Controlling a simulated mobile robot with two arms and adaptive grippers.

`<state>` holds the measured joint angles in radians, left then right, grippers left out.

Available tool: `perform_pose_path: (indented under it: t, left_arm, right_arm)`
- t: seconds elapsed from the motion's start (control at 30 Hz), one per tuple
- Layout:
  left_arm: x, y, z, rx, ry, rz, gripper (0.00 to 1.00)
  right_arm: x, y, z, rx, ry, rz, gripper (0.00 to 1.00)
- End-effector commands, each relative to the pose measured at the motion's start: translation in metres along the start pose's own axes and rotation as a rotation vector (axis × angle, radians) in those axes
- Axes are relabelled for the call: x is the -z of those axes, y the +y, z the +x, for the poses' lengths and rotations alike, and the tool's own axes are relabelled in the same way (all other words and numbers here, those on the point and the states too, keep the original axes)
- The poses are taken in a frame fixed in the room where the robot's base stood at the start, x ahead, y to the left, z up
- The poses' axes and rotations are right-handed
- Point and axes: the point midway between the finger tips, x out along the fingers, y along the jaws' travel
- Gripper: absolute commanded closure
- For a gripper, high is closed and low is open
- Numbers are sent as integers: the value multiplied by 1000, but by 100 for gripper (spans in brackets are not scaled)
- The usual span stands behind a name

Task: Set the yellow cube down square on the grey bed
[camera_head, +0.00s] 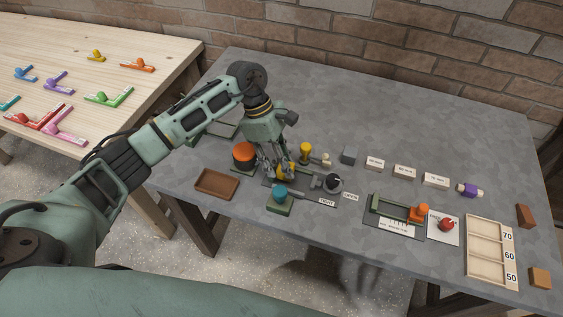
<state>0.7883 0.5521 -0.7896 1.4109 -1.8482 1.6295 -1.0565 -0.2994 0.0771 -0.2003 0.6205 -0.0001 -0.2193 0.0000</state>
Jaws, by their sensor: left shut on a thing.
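My left gripper (276,174) reaches in from the left, pointing down over a small fixture on the grey table. It is shut on the yellow cube (289,171), which shows only in part between and behind the fingers. Just right of the fingers is a small grey metal piece (316,181) with a dark round knob (333,183), standing on a dark plate (300,192). The grey bed is mostly hidden by the fingers there; I cannot tell whether the cube touches it or sits square. My right gripper is not in view.
Close around the gripper stand an orange-black knob (244,155), a teal knob on a green block (280,197), a yellow-topped piece (305,150) and a brown tray (217,184). A grey cube (350,154) and label blocks stand right. The table's back is clear.

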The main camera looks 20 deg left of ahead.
Motion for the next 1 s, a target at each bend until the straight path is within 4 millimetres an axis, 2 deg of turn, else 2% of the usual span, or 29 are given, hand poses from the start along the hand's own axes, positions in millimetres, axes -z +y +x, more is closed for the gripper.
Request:
perform_pose_path:
  t: [0.03, 0.1, 0.13, 0.33, 0.83, 1.0]
  left_arm:
    - [3, -2, 8, 7, 4, -4, 90]
    - [3, -2, 8, 8, 5, -4, 90]
    - [3, -2, 8, 9, 5, -5, 67]
    - [4, -4, 10, 13, 7, -6, 50]
    - [4, -2, 6, 8, 8, -6, 50]
    - [0, -3, -3, 8, 5, -5, 50]
  right_arm:
    - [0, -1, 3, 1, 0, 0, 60]
    - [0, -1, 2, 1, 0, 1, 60]
    - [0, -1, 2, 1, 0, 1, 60]
    - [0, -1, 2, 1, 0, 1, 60]
    - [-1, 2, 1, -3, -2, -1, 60]
    - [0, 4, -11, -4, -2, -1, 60]
